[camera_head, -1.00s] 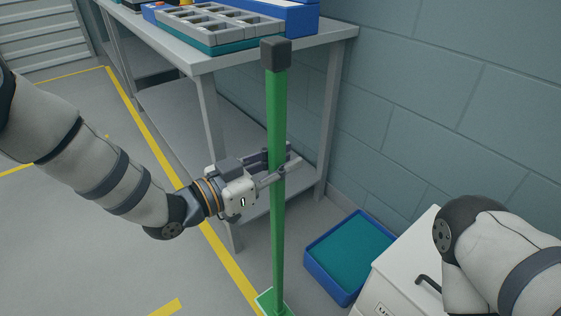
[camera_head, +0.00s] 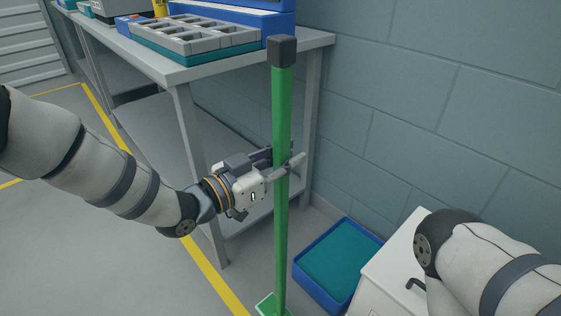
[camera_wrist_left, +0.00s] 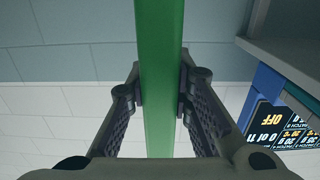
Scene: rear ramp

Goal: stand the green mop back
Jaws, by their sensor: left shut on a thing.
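The green mop (camera_head: 281,215) stands upright in front of the bench, with a dark grey cap on top and a green foot at the lower edge of the head view. My left gripper (camera_head: 287,167) is shut on the mop's handle at about mid-height. In the left wrist view the green mop handle (camera_wrist_left: 160,80) runs between the two fingers of the left gripper (camera_wrist_left: 160,85), which press on its sides. My right arm shows at the lower right of the head view, but its gripper is out of the picture.
A grey bench (camera_head: 190,68) with a compartment tray (camera_head: 205,36) stands behind the mop. A blue bin with a teal inside (camera_head: 340,262) is on the floor by the wall (camera_head: 430,100). A white cabinet (camera_head: 395,262) is at right. Yellow lines mark the open floor at left.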

